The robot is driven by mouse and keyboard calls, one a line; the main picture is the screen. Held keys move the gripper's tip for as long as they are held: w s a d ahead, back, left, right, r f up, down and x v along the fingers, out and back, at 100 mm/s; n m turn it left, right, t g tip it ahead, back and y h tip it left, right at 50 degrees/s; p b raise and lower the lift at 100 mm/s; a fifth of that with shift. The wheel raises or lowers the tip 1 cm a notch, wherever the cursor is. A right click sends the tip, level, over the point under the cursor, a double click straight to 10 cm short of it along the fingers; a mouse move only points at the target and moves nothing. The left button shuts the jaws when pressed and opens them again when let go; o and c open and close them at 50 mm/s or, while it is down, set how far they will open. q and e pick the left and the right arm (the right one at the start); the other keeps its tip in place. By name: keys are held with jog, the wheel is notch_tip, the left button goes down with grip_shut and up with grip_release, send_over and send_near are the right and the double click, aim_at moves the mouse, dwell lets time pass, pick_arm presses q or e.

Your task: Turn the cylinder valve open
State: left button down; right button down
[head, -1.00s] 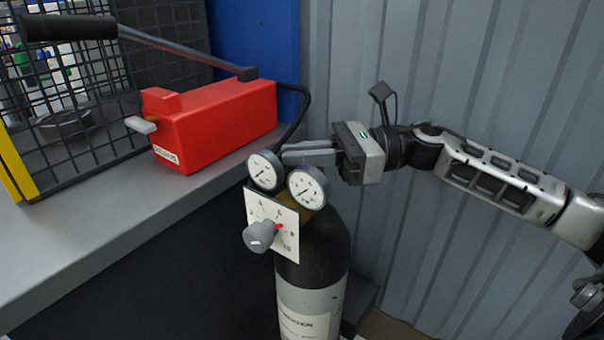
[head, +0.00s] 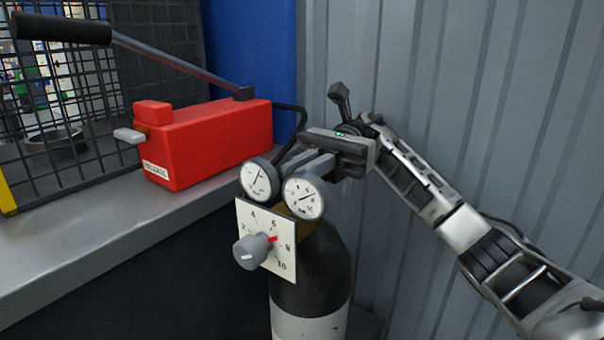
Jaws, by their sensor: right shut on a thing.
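A black cylinder (head: 315,265) with a pale lower band stands upright beside the bench. Two round white gauges, a left one (head: 259,179) and a right one (head: 304,197), sit at its top. Their needles point up and to the right. The cylinder valve is hidden behind the gauges and my fingers. My right gripper (head: 303,165) comes in from the right, just behind and above the gauges. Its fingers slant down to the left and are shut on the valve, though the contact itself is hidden. My left gripper is out of view.
A square number plate (head: 262,222) with a grey knob (head: 251,252) and red pointer faces front below the gauges. A red hand pump (head: 215,140) with a long lever stands on the grey bench (head: 70,255) at left. A corrugated wall (head: 460,90) is close behind.

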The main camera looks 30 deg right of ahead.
jog(key=shift+g, duration=0.3)
jog(key=shift+r+n, duration=0.1)
jog(key=shift+n, duration=0.2)
jog(key=c, duration=1.5)
grip_release()
notch_tip(320, 180, up, 3)
jog(key=shift+f+p, duration=0.1)
jog(key=shift+p, duration=0.2)
jog(key=s+a+r, duration=0.2)
jog(key=s+r, duration=0.1)
jog(key=s, duration=0.1)
jog(key=s+a+r, duration=0.2)
jog(key=s+r, duration=0.1)
jog(key=s, duration=0.1)
jog(key=s+a+r+p, duration=0.1)
jog(key=s+a+r, duration=0.2)
jog(key=s+r, duration=0.1)
jog(key=shift+s+r, duration=0.1)
